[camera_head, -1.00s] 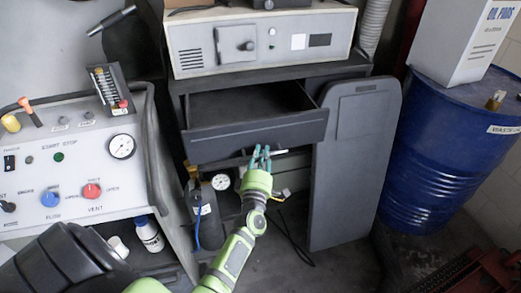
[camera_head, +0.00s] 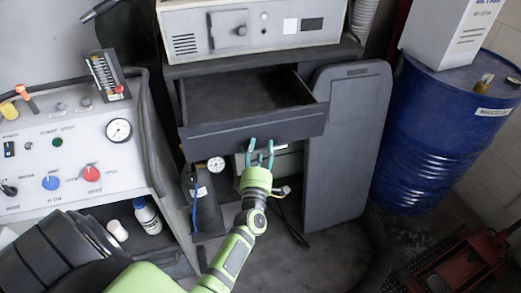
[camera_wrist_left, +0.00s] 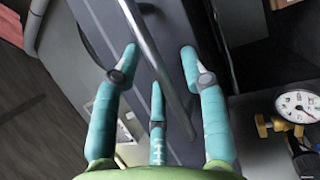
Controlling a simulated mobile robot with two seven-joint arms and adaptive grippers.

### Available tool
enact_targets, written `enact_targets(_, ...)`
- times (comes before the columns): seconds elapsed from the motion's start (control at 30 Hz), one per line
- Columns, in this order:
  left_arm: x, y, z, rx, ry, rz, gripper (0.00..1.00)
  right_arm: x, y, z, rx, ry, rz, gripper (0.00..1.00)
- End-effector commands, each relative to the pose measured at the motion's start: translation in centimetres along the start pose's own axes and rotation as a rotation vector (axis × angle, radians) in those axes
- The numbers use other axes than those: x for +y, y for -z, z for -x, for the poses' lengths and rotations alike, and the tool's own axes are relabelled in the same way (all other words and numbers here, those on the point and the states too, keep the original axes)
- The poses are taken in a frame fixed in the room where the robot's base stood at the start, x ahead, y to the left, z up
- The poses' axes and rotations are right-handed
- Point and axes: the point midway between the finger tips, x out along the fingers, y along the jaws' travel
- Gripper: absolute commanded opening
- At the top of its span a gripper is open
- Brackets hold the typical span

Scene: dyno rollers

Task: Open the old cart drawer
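The old cart's drawer (camera_head: 215,138) is pulled out in the head view, with its empty-looking dark inside showing behind the front panel. My left gripper (camera_head: 261,145) is at the lower middle of the drawer front. In the left wrist view the fingers of my left gripper (camera_wrist_left: 160,62) are spread apart. The metal bar handle (camera_wrist_left: 149,45) of the drawer runs between them, and I see no finger clamped on it. My right gripper is not in view.
A grey instrument box (camera_head: 250,30) sits on the cart top. A grey panel (camera_head: 345,150) stands right of the drawer, beside a blue drum (camera_head: 440,140). A control console (camera_head: 60,150) is at left. A gauge (camera_wrist_left: 297,106) is near the gripper. Floor below is partly open.

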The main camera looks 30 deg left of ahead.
Motion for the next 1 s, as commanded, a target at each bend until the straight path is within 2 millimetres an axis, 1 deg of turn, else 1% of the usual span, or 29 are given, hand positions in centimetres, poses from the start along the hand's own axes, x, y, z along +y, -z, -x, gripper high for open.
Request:
enact_targets(0.13,0.0,0.0,0.1,0.000,0.000,0.001,0.44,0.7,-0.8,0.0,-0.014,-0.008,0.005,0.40)
enact_targets(0.23,-0.1,0.0,0.9,0.000,0.001,0.002,0.44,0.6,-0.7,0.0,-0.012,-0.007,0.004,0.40)
enact_targets(0.37,-0.1,0.0,3.2,0.000,0.004,0.001,0.44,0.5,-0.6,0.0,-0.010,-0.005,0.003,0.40)
enact_targets(0.5,-0.1,0.0,6.4,0.000,0.004,0.000,0.44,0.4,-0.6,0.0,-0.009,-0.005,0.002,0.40)
enact_targets(0.6,-0.1,0.0,8.4,-0.001,0.004,-0.001,0.44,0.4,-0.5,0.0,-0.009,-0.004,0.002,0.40)
enact_targets(0.7,-0.1,0.0,10.0,-0.001,0.003,0.000,0.44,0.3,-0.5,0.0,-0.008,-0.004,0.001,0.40)
enact_targets(0.83,-0.1,0.0,11.4,-0.001,0.002,0.000,0.44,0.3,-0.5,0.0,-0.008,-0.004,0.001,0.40)
enact_targets(1.0,0.0,0.0,12.0,0.000,-0.001,0.001,0.44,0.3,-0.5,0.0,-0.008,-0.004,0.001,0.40)
